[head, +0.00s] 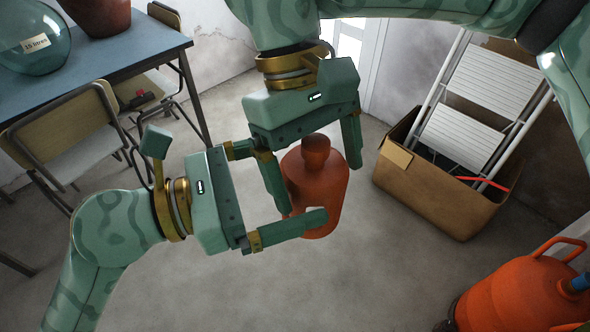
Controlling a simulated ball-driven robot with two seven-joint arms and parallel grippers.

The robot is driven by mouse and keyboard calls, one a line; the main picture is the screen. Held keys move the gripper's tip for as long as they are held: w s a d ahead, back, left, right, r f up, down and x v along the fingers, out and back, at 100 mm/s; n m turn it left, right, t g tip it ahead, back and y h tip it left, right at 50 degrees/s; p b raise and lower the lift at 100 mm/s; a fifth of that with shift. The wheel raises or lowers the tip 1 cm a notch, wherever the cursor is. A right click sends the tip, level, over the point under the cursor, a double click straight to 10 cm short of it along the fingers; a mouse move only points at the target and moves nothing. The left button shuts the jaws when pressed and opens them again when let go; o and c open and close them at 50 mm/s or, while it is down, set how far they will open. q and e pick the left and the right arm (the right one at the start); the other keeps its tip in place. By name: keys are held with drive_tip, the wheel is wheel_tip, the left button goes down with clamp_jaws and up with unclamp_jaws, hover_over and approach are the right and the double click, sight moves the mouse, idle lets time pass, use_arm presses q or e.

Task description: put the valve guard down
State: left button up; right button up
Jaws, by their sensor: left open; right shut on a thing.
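The valve guard (317,180) appears to be the orange-brown, bottle-shaped piece with a rounded knob on top, in the middle of the head view. My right gripper (320,188) comes from above and is shut on it, one finger on each side. It seems to be held above the floor, though its underside is hard to judge. My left gripper (293,182) comes from the left and is open around the piece. Its lower finger crosses in front of the guard's lower part; whether it touches cannot be told. Its upper finger is partly hidden behind my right gripper.
A blue table (130,50) at upper left bears a glass demijohn (30,38); chairs (70,135) stand beside it. A cardboard box (430,195) with a white stepladder (475,110) is at right. An orange gas cylinder (515,295) is lower right. The floor (260,290) below is clear.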

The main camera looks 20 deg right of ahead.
use_arm(q)
drive_tip(key=shift+d, duration=0.85)
drive_tip(key=c, duration=0.9)
use_arm(e)
drive_tip(key=o, duration=0.8)
